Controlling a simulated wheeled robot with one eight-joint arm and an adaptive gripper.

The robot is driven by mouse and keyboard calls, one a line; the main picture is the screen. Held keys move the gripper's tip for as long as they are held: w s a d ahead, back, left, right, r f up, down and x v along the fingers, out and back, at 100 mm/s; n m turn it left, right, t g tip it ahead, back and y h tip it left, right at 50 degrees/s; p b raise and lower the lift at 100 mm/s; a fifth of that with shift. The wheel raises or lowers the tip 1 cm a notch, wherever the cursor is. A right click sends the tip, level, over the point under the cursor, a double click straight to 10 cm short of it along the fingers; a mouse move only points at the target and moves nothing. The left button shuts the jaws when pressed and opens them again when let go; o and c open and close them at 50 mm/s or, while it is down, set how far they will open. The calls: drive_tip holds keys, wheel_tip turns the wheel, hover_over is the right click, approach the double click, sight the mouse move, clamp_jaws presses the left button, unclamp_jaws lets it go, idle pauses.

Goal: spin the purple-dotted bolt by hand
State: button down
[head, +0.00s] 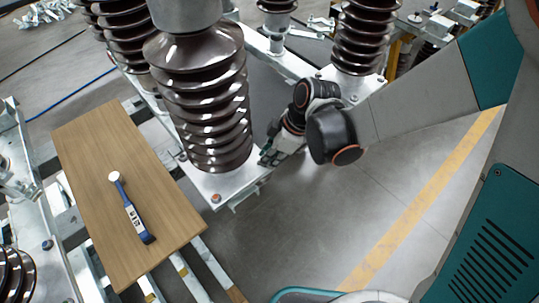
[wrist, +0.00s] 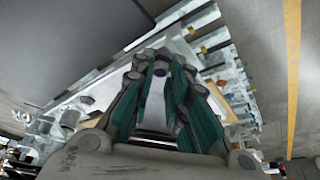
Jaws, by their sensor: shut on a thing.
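The purple-dotted bolt (wrist: 161,72) shows in the wrist view as a dark purple spot between my fingertips. My gripper (wrist: 165,62) has its teal-padded fingers on either side of it and is shut on it. In the head view my gripper (head: 270,156) is at the right side of the metal base plate, beside the large brown insulator (head: 205,95). The bolt is hidden there by my gripper and wrist.
A wooden board (head: 85,165) lies at the left with a blue-handled tool (head: 133,217) on it. An orange-marked bolt (head: 216,197) sits on the plate's near corner. More insulators (head: 365,35) stand behind. The floor (head: 300,235) at the right is clear.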

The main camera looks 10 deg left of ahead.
drive_tip(key=c, duration=1.5)
unclamp_jaws()
drive_tip(key=shift+d+r, duration=0.2)
drive_tip(key=shift+r, duration=0.25)
drive_tip(key=d+r, duration=0.1)
drive_tip(key=d, duration=0.3)
drive_tip(key=d+r, duration=0.1)
drive_tip(key=d, duration=0.4)
drive_tip(key=d+r, duration=0.1)
drive_tip(key=d, duration=0.3)
drive_tip(key=shift+d+r, duration=0.3)
drive_tip(key=shift+r, duration=0.1)
